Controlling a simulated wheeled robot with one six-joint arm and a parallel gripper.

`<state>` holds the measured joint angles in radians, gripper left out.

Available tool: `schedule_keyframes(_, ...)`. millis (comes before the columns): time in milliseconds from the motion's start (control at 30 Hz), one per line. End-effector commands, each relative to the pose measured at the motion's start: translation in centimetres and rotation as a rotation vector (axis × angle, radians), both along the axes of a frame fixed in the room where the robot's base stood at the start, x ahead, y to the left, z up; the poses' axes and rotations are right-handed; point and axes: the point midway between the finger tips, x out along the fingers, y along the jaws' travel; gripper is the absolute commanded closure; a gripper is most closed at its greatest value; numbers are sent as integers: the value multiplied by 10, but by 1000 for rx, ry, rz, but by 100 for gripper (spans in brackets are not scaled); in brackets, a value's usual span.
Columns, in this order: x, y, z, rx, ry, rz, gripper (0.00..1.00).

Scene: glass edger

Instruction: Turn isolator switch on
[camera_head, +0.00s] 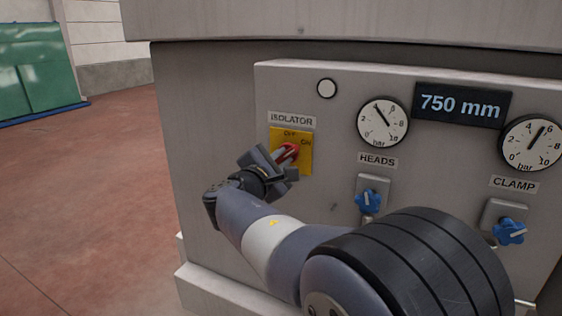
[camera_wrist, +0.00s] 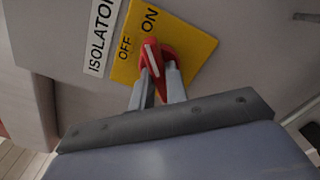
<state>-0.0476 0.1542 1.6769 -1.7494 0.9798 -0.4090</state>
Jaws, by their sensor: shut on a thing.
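The isolator switch is a red handle (camera_head: 290,151) on a yellow plate (camera_head: 305,164) marked OFF and ON, under an ISOLATOR label (camera_head: 291,121). In the head view the handle slants up to the right, its upper end toward ON. In the wrist view the red handle (camera_wrist: 150,57) has a white line whose top end points toward the ON word (camera_wrist: 149,20); OFF lies to the left of that line. My gripper (camera_head: 284,160) is shut on the handle, with one finger on each side of it in the wrist view (camera_wrist: 160,80). The fingers hide part of the handle.
Right of the switch are a round white lamp (camera_head: 326,88), a HEADS gauge (camera_head: 382,122) with a blue knob (camera_head: 368,202), a 750 mm display (camera_head: 461,104), and a CLAMP gauge (camera_head: 532,143) with another blue knob (camera_head: 509,232). Open red floor (camera_head: 90,190) lies left.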

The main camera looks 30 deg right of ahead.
Motion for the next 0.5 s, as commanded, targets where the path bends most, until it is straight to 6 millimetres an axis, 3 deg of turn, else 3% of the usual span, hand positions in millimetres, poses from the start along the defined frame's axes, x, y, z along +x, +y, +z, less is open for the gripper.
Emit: schedule_keyframes(500,0,0,-1,131,-169,0,100)
